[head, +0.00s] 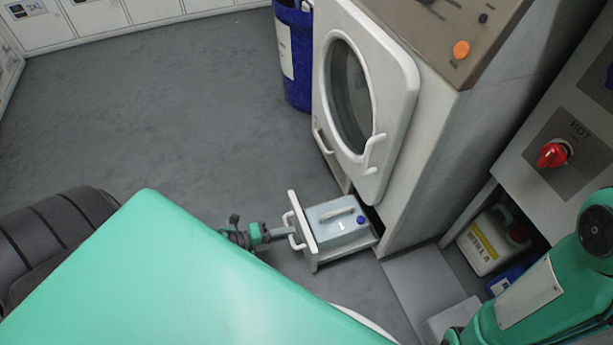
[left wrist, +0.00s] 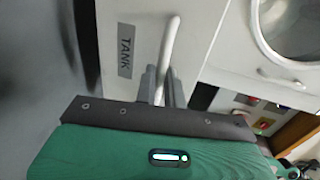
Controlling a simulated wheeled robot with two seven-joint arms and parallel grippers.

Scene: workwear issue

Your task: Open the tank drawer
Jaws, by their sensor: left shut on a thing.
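The tank drawer (head: 305,235) is pulled out from the bottom of the white machine (head: 440,125). A grey-blue tank (head: 336,226) with a handle and a blue cap sits in it. My left gripper (head: 290,233) is at the drawer's front, shut on its white handle (head: 293,222). In the left wrist view, the gripper fingers (left wrist: 160,85) close around the handle (left wrist: 170,45) next to a label reading TANK (left wrist: 126,50). My right gripper is not in view; my right arm shows at the lower right of the head view.
The machine's round door (head: 365,100) is above the drawer. A blue bin (head: 292,60) stands behind the machine. A white jug (head: 490,242) sits in a low bay at the right, under a panel with a red knob (head: 553,154). The grey floor (head: 170,110) at the left is clear.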

